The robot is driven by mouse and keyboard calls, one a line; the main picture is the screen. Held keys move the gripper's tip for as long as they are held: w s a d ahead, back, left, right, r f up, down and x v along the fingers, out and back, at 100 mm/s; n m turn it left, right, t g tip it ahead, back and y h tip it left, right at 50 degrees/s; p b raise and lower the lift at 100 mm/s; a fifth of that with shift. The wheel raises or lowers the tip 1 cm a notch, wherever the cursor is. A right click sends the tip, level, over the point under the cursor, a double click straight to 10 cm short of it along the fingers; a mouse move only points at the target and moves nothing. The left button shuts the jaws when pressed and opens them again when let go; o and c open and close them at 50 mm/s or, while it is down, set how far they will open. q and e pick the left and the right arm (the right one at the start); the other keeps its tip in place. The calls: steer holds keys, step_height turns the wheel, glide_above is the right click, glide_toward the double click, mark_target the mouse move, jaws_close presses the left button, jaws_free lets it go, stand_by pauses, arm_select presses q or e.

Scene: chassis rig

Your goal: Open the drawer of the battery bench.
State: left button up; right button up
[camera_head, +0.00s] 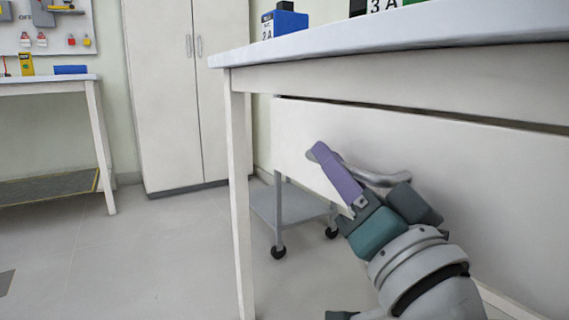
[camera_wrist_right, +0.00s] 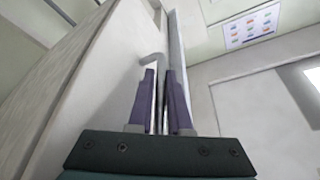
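The battery bench (camera_head: 400,75) fills the right of the head view, with a pale top and white legs. Its white drawer front (camera_head: 480,165) sits below the apron, with a narrow dark gap along its upper edge. A grey bar handle (camera_head: 385,179) is on the drawer front. My right gripper (camera_head: 322,152) is at this handle, one purple finger lying across its left part. In the right wrist view, the handle (camera_wrist_right: 154,60) runs down between the two close fingers, which appear shut on it. How far the drawer is out is hard to tell. My left gripper is not in view.
A grey wheeled cart (camera_head: 290,206) stands on the floor behind the bench's front leg (camera_head: 240,200). A tall white cabinet (camera_head: 170,90) and another bench (camera_head: 50,84) are farther back. A blue box (camera_head: 285,21) sits on the battery bench.

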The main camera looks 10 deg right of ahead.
jaws_close()
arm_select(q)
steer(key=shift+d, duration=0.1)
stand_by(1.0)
